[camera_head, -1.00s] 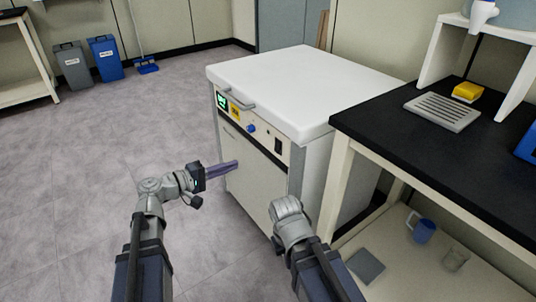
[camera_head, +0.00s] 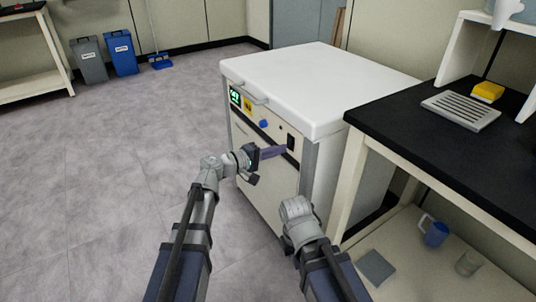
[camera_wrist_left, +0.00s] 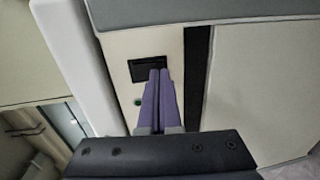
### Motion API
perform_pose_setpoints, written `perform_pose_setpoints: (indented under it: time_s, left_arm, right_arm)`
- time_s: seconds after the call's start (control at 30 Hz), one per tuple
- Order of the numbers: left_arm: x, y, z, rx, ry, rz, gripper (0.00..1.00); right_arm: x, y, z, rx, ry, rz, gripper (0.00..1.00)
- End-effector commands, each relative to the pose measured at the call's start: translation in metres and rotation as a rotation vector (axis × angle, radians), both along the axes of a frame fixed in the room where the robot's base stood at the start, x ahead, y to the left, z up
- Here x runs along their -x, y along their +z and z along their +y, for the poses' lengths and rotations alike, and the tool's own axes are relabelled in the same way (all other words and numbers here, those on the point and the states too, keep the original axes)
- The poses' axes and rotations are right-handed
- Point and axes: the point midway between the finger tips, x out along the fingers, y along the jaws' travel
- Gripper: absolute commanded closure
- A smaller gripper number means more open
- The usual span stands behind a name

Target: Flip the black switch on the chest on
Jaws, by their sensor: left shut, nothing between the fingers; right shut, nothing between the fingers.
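The white chest (camera_head: 300,85) stands at the centre, its front panel facing left. The black switch (camera_head: 291,143) is a small dark rectangle near the right end of that panel. It also shows in the left wrist view (camera_wrist_left: 148,70). My left gripper (camera_head: 286,149) is shut and empty, its purple fingers pointing at the switch. In the left wrist view the fingertips (camera_wrist_left: 158,72) overlap the switch's right part; I cannot tell whether they touch it. My right arm's wrist shows low in front of the chest, but its gripper fingers are hidden.
The panel also has a lit green display (camera_head: 235,96), a yellow label (camera_head: 248,103) and a blue knob (camera_head: 264,124). A handle (camera_head: 253,94) sticks out at the lid. A black-topped bench (camera_head: 440,150) adjoins the chest on the right. The floor at left is clear.

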Motion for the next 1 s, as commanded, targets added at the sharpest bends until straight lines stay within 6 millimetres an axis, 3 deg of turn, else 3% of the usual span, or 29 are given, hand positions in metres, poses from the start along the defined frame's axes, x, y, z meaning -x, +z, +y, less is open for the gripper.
perform_pose_setpoints:
  time_s: [0.57,1.0]
  left_arm:
    - [-0.008,-0.005,-0.01,0.0,0.0,0.0,1.0]
    - [0.005,-0.006,-0.006,0.0,0.0,0.0,1.0]
  right_arm:
    - [0.0,-0.005,0.0,0.0,-0.001,0.0,1.0]
    - [0.0,-0.006,0.0,0.0,-0.001,0.0,1.0]
